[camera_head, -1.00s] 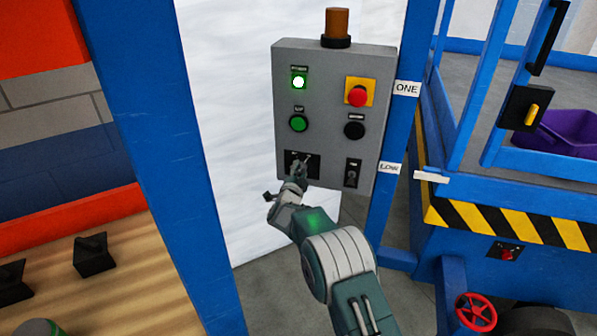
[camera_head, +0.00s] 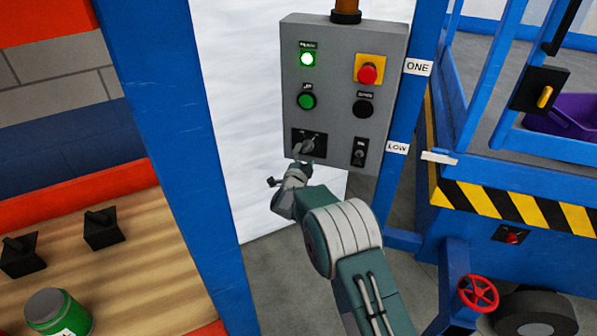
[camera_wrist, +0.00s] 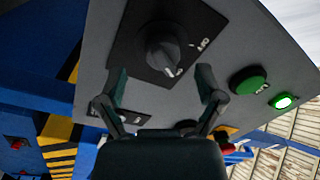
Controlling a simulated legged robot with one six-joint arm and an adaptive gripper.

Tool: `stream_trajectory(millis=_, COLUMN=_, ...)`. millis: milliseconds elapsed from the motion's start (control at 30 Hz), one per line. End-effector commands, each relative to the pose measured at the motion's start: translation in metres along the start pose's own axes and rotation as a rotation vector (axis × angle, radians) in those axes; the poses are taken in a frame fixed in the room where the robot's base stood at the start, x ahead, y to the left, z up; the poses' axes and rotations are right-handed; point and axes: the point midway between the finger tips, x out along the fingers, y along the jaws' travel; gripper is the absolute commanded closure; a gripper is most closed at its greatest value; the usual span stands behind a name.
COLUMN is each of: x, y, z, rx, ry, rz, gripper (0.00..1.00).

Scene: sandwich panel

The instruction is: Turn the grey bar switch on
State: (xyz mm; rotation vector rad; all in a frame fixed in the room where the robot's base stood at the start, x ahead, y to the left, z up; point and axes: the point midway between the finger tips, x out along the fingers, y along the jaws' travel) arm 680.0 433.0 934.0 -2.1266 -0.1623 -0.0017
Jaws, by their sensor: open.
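The grey bar switch (camera_head: 309,145) is a rotary knob on a black plate at the lower left of the grey control panel (camera_head: 333,110). In the wrist view the knob (camera_wrist: 165,50) is large, with its bar slanting and a pale mark at the lower right end. Small white labels sit beside it, one seemingly "OFF"; I cannot read them surely. My gripper (camera_wrist: 162,88) is open, its fingers either side of and just short of the knob, with nothing between them. In the head view my gripper (camera_head: 300,172) is just below the switch plate.
The panel also carries a lit green lamp (camera_head: 307,59), a green button (camera_head: 307,101), a red button on yellow (camera_head: 368,75), a black button (camera_head: 363,108) and a small switch (camera_head: 359,152). Blue posts (camera_head: 165,130) flank the panel. A striped platform (camera_head: 510,203) stands right.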

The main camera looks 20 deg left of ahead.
Motion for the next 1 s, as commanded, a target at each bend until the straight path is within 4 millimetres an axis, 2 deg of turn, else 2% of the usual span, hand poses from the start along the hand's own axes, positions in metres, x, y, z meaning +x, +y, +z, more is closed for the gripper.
stream_trajectory(millis=300, x=-0.054, y=0.000, z=0.001, rx=-0.001, ry=-0.002, rz=0.000, gripper=0.13)
stream_trajectory(millis=500, x=-0.081, y=0.001, z=0.001, rx=0.000, ry=-0.002, rz=0.000, gripper=0.13)
stream_trajectory(millis=667, x=-0.088, y=0.002, z=0.000, rx=0.000, ry=0.000, rz=0.001, gripper=0.13)
stream_trajectory(millis=1000, x=-0.088, y=0.002, z=0.000, rx=0.000, ry=0.000, rz=0.001, gripper=0.13)
